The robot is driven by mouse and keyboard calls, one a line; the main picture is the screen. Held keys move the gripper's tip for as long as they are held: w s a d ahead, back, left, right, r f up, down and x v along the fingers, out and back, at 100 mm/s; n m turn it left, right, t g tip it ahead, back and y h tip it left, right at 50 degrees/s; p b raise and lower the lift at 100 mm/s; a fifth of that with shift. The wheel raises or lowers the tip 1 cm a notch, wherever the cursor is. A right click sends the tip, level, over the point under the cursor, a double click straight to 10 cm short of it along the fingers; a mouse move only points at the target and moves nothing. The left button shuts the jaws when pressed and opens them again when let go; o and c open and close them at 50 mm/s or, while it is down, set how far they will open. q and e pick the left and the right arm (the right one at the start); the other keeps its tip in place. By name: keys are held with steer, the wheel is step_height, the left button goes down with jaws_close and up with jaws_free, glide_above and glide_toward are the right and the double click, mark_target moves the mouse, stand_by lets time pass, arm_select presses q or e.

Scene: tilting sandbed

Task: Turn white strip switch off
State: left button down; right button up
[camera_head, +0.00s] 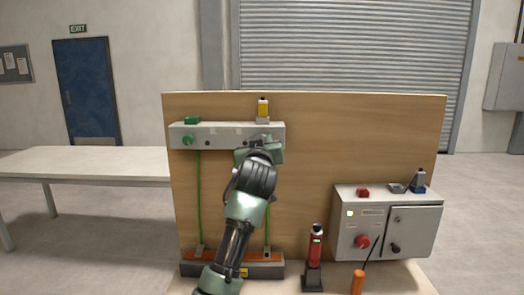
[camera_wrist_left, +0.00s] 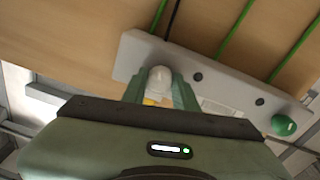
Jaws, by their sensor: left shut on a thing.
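The grey-white strip (camera_head: 226,141) is fixed across the upper left of the wooden board, and it also fills the middle of the left wrist view (camera_wrist_left: 225,84). A white knob (camera_wrist_left: 159,75) sits on one end of it. The fingers of my left gripper (camera_wrist_left: 160,88) are on both sides of this knob and shut on it. In the head view my left gripper (camera_head: 259,148) is at the strip's right end, and the wrist hides the white knob. A green knob (camera_head: 187,140) is at the strip's other end, also in the wrist view (camera_wrist_left: 284,125). My right gripper is not in view.
The wooden board (camera_head: 310,130) stands behind everything. A grey control box (camera_head: 420,228) with a red knob (camera_head: 362,241) is at the lower right. A red-and-black device (camera_head: 315,247) and an orange handle (camera_head: 357,281) stand in front. A white table (camera_head: 90,160) is at left.

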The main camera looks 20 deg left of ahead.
arm_select(q)
steer(key=shift+n+b, duration=0.4)
steer(key=shift+n, duration=0.6)
steer(key=c, duration=1.1)
jaws_free()
steer(key=b+v, duration=0.2)
steer(key=v, duration=0.5)
steer(key=shift+s+d+f+b, duration=0.1)
steer(key=shift+s+b, duration=0.25)
